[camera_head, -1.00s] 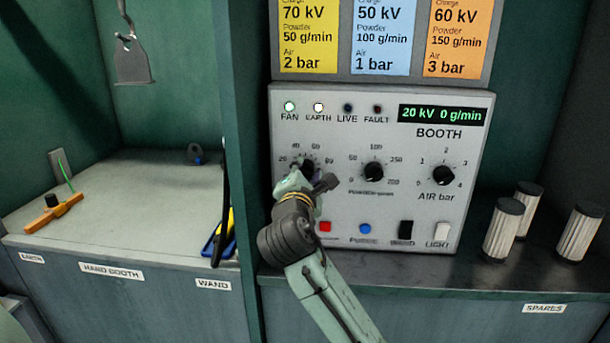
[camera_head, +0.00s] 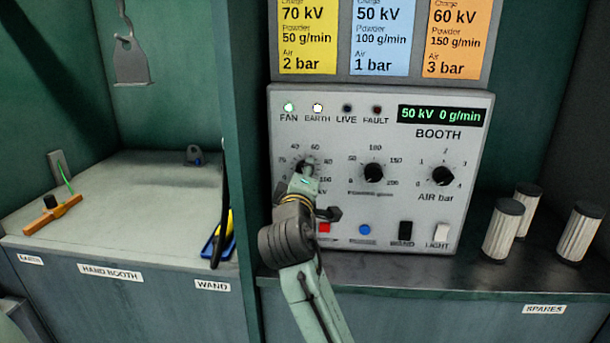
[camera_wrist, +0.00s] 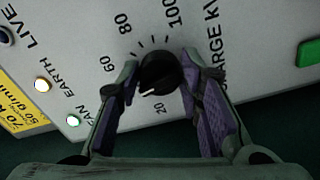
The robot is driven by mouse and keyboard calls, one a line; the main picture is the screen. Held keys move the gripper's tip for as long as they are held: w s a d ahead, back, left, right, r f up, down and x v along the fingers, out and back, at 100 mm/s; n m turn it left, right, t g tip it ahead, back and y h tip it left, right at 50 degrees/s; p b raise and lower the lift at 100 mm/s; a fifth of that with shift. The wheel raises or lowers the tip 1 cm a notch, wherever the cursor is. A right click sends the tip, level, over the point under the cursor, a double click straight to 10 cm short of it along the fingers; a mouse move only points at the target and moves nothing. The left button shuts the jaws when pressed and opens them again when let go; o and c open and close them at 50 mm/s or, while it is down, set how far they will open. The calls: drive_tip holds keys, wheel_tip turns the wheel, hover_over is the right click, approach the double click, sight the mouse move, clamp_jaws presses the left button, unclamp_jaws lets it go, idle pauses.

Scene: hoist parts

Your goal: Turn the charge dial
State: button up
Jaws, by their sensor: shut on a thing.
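The charge dial (camera_wrist: 158,72) is a round black knob with a white pointer mark. In the wrist view it sits between the two purple-padded fingers of my gripper (camera_wrist: 165,80), which is shut on it. The scale marks 20, 60, 80 and 100 show around it. In the head view the dial (camera_head: 307,167) is at the left of the booth panel, partly hidden by my gripper (camera_head: 304,176). The green display (camera_head: 443,115) reads 50 kV 0 g/min.
The powder dial (camera_head: 373,172) and air dial (camera_head: 443,176) are to the right on the same panel. Below are a red button (camera_head: 324,228), a blue button (camera_head: 364,229) and two switches. Setting cards (camera_head: 381,40) hang above. Several filters (camera_head: 502,228) stand at right.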

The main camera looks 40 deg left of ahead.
drive_tip(key=m, duration=0.6)
drive_tip(key=shift+f+m, duration=0.15)
drive_tip(key=shift+m, duration=0.25)
drive_tip(key=shift+a, duration=0.1)
idle(0.3)
drive_tip(key=o, duration=1.2)
drive_tip(key=shift+c, duration=0.2)
drive_tip(key=v, duration=1.2)
drive_tip(key=shift+s, duration=0.1)
